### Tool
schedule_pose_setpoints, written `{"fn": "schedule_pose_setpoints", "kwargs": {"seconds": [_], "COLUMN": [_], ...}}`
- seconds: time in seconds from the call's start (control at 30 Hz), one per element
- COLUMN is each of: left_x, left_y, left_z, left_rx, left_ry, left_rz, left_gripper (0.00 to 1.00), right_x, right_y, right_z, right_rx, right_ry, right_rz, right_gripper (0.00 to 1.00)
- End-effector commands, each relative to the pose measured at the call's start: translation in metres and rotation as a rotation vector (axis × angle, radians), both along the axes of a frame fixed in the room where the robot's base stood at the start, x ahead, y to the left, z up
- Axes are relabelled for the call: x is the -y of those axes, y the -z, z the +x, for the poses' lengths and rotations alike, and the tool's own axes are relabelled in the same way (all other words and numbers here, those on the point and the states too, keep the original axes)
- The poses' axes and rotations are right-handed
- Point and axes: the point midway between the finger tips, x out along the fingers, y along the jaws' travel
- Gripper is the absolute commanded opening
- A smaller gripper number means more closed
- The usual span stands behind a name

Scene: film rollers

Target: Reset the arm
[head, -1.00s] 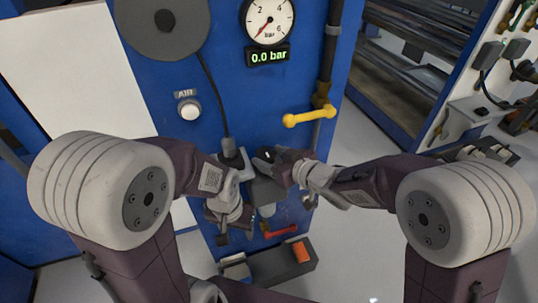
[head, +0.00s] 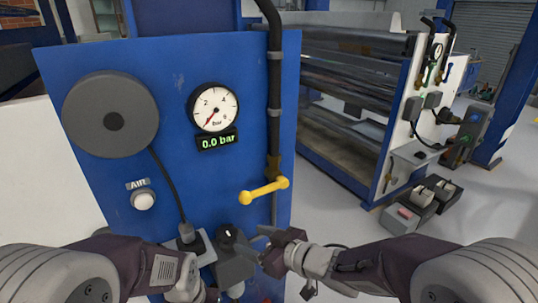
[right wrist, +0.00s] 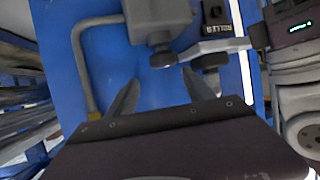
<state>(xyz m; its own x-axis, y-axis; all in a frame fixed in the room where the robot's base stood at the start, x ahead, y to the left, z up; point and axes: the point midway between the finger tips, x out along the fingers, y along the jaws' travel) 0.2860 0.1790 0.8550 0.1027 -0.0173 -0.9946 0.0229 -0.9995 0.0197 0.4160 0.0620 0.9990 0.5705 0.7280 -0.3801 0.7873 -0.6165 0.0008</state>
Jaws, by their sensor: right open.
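The left jaws are not clearly visible.
Floor shows at the right, with dark boxes (head: 437,191) farther back.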

Motion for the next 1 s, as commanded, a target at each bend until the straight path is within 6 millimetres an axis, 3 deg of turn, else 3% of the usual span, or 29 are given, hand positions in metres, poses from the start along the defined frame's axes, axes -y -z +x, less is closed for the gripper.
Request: {"fn": "schedule_pose_setpoints", "kwargs": {"seconds": [0.07,0.13,0.23,0.3,0.37,0.5,0.6,0.7,1.0], "left_x": [0.0,0.0,0.0,0.0,0.0,0.0,0.0,0.0,0.0], "left_y": [-0.03,-0.05,-0.069,-0.077,-0.079,-0.074,-0.074,-0.074,-0.074], "left_z": [0.0,0.0,0.0,0.0,0.0,0.0,0.0,0.0,0.0], "left_rx": [0.0,0.001,0.001,0.001,0.001,0.001,0.0,0.0,0.0], "left_ry": [0.0,0.0,0.0,0.0,0.0,0.0,0.0,0.0,0.0], "left_rz": [0.0,0.0,0.0,0.0,0.0,0.0,0.0,0.0,0.0], "left_gripper": [0.54,0.54,0.54,0.54,0.54,0.54,0.54,0.54,0.54], "right_x": [0.026,0.073,0.164,0.216,0.241,0.245,0.241,0.24,0.24], "right_y": [-0.038,-0.052,-0.03,-0.002,0.024,0.063,0.069,0.07,0.07], "right_z": [0.017,0.038,0.045,0.019,-0.017,-0.094,-0.123,-0.132,-0.131], "right_rx": [0.014,-0.026,-0.194,-0.374,-0.552,-0.88,-0.996,-1.021,-1.017], "right_ry": [0.077,0.255,0.58,0.761,0.856,0.887,0.856,0.826,0.823], "right_rz": [0.008,0.003,-0.109,-0.201,-0.272,-0.381,-0.427,-0.458,-0.46], "right_gripper": [0.61,0.61,0.61,0.61,0.61,0.61,0.61,0.61,0.61]}}
